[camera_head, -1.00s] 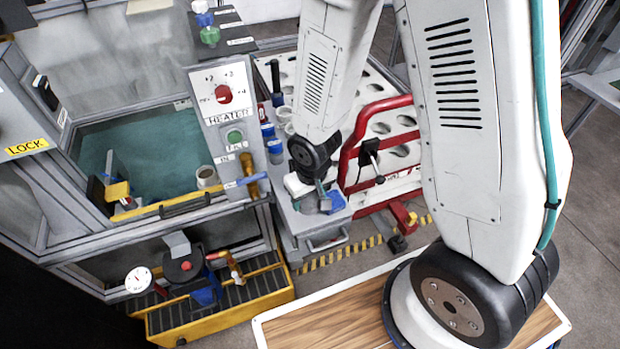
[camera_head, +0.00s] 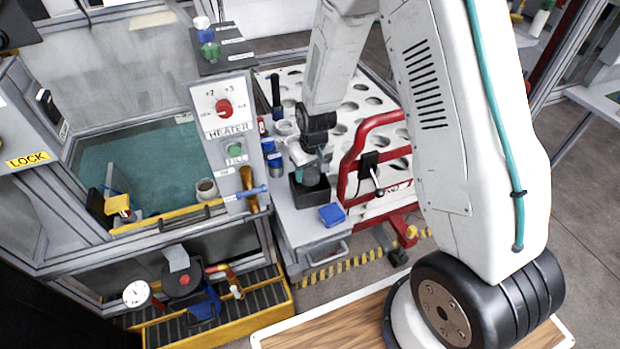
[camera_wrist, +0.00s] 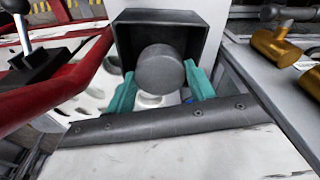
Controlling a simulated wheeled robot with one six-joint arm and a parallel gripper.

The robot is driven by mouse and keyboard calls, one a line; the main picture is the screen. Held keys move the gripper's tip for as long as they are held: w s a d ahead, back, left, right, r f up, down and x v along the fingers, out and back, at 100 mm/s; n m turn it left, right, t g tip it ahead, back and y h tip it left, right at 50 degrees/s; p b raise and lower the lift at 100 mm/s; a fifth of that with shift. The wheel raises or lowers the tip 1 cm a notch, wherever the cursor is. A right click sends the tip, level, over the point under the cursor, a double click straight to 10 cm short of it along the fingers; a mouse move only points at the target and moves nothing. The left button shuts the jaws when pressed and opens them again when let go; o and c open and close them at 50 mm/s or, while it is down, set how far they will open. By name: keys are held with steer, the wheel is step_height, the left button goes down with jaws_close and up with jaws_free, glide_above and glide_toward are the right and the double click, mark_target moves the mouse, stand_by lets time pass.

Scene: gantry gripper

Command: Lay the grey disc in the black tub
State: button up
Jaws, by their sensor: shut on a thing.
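The grey disc (camera_wrist: 160,72) is between the two teal fingers of my gripper (camera_wrist: 159,78) in the wrist view. My gripper is shut on it. The black tub (camera_wrist: 124,45) is open and lies just beyond the disc, which overlaps the tub's opening in that view. In the head view the tub (camera_head: 299,194) stands on the grey side shelf, with my gripper (camera_head: 311,177) pointing down at its opening. The disc is small and hard to make out there. I cannot tell whether it touches the tub floor.
A blue block (camera_head: 332,214) lies in front of the tub on the shelf. A red tubular frame with a black lever (camera_head: 372,170) stands close on the right. The heater panel (camera_head: 226,108) rises on the left. Small blue-topped containers (camera_head: 272,153) stand behind the tub.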

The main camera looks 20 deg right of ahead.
mark_target(311, 174)
steer(key=shift+s+f, duration=0.15)
steer(key=shift+f, duration=1.5)
steer(key=shift+f, duration=0.1)
steer(key=shift+f, duration=0.5)
steer(key=o, duration=0.6)
steer(key=shift+o, duration=0.2)
